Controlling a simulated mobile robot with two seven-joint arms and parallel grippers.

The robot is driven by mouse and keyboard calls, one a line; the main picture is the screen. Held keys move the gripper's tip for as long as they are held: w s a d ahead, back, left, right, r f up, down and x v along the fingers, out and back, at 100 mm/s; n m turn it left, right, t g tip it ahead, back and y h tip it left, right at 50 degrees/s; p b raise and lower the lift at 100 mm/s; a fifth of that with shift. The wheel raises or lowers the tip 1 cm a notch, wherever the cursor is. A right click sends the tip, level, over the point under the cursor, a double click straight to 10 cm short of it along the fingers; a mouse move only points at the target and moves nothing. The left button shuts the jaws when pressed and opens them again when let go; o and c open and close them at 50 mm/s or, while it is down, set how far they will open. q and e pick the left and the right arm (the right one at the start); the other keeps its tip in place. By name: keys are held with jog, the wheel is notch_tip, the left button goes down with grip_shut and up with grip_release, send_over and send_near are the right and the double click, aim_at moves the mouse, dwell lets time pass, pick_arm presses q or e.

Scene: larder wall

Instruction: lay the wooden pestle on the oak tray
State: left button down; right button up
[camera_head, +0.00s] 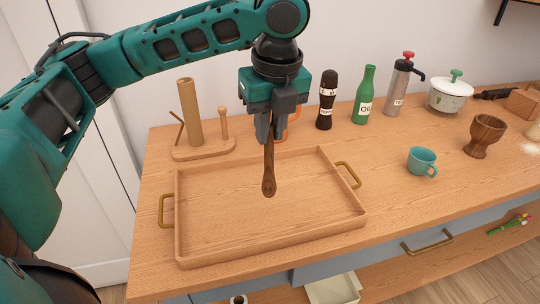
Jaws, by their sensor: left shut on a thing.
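My left gripper (270,128) is shut on the dark wooden pestle (269,172). The pestle hangs upright with its thicker end down, over the back part of the oak tray as seen here. It looks apart from the tray floor, but I cannot tell the exact height. The oak tray (215,252) lies on the counter, rectangular with low walls and a brass handle at each short end. I see nothing lying in it. The right gripper is not in view.
A paper towel holder (205,148) stands behind the tray at left. An orange item partly hidden by my gripper, a dark bottle (326,100), a green oil bottle (364,95) and a grey dispenser (398,88) line the back. A teal mug (422,161) and wooden goblet (485,136) stand right.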

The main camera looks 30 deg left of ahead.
aim_at(272, 148)
pick_arm(q)
notch_tip(272, 148, down, 6)
jog(key=shift+f+b, duration=0.2)
jog(key=shift+b, duration=0.2)
jog(key=c, duration=1)
grip_release()
jog(key=shift+f, duration=0.1)
jog(key=shift+c, duration=0.2)
notch_tip(272, 148, up, 12)
jog(key=s+d+p, duration=0.1)
jog(key=d, duration=0.1)
jog(key=shift+s, duration=0.15)
